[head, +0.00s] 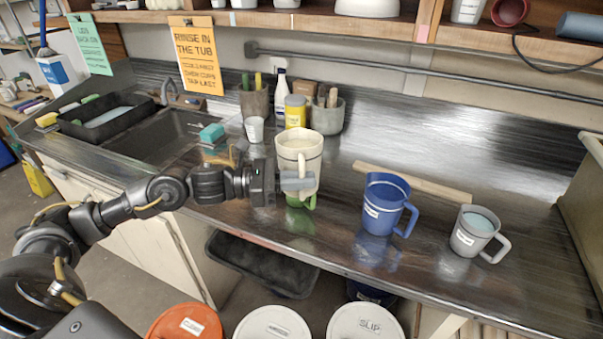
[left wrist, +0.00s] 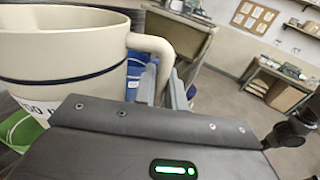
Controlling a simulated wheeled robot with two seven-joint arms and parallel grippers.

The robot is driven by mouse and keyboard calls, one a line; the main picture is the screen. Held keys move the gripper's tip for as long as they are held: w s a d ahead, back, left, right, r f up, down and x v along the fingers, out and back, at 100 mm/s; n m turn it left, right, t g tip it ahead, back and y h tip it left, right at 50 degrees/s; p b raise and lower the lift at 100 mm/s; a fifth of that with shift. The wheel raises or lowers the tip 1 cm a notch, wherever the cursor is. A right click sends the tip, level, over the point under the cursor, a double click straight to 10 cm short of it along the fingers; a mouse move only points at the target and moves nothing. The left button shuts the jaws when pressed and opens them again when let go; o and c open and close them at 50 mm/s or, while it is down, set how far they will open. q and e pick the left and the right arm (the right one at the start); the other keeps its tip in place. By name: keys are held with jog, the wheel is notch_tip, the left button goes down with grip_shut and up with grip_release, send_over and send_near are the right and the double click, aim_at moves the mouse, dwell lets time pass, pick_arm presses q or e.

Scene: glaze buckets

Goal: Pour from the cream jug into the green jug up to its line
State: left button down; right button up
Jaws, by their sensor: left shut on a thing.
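The cream jug (head: 297,147) looks close to upright over the counter's front middle. In the left wrist view the cream jug (left wrist: 62,62) fills the left side, with a dark band and a partly cut-off label. My left gripper (head: 297,182) is shut on its handle (left wrist: 155,43). The green jug (head: 308,201) is mostly hidden behind the cream jug and gripper; only its lower part and a bit of handle show. A green patch also shows at the lower left of the wrist view (left wrist: 22,128). I cannot see the green jug's line or level. My right gripper is out of view.
A blue jug (head: 379,207) and a grey jug (head: 471,233) with pale blue contents stand to the right. A wooden strip (head: 412,182) lies behind them. A white cup (head: 254,129), yellow container (head: 295,111) and tool pots stand behind. Lidded buckets (head: 272,325) sit below the counter's edge.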

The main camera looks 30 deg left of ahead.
pick_arm(q)
jog(key=shift+s+r+n+p, duration=0.1)
jog(key=shift+r+n+p, duration=0.2)
jog(key=shift+r+p, duration=0.55)
jog(key=shift+d+f+n+p, duration=0.1)
jog(key=shift+f+n+p, duration=0.5)
jog(key=shift+p, duration=0.4)
jog(key=shift+f+n+b, duration=0.3)
jog(key=shift+f+b, duration=0.45)
jog(key=shift+f, duration=0.05)
jog(key=shift+r, duration=0.1)
